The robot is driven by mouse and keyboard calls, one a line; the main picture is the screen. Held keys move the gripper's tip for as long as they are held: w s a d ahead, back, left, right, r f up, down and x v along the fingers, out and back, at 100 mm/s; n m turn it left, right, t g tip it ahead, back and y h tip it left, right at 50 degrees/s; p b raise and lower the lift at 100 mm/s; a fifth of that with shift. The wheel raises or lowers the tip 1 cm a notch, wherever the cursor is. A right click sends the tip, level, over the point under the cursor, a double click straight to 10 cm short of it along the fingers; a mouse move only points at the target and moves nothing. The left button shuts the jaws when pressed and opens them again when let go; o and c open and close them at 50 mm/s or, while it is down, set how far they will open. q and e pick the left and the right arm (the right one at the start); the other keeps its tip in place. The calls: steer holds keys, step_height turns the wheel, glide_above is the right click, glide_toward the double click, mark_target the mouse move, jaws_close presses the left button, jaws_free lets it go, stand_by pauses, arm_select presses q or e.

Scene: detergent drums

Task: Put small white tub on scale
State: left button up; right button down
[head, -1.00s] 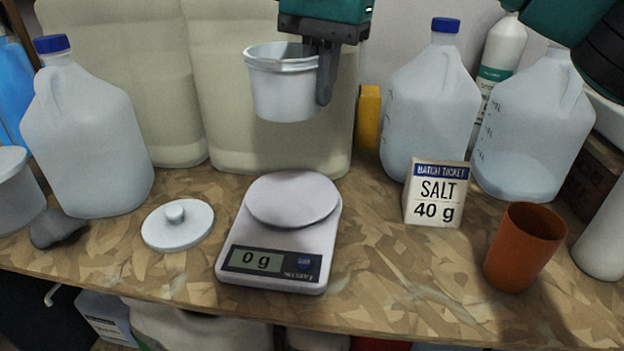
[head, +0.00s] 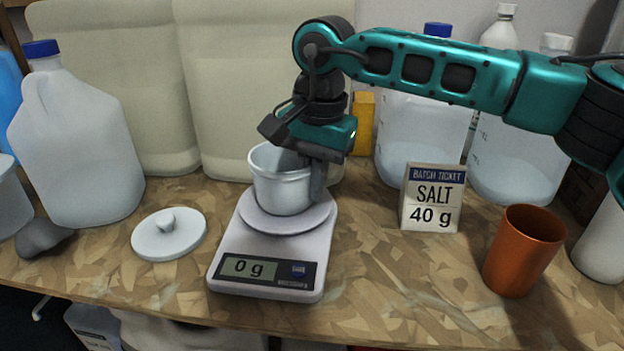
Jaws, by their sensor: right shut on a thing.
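The small white tub (head: 280,183) is open at the top and upright over the round plate of the kitchen scale (head: 240,232). Its base looks at or just above the plate; I cannot tell if it touches. The scale display reads 0 g. My right gripper (head: 311,172) is shut on the tub's right wall, with a dark finger down its outer side. My left gripper is not in view.
A white lid (head: 169,233) lies left of the scale. A batch ticket (head: 432,198) reading SALT 40 g and an orange cup (head: 522,249) stand to the right. Large jugs (head: 75,145) line the back. The counter between scale and ticket is clear.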

steer(key=shift+f, duration=0.2)
steer(key=c, duration=1.3)
jaws_free()
steer(key=shift+o, duration=0.2)
steer(key=shift+r, duration=0.1)
step_height(320, 180, up, 12)
steer(key=p, duration=0.1)
steer(key=shift+s+d+r, duration=0.15)
steer(key=shift+s+d, duration=0.15)
steer(key=shift+d, duration=0.15)
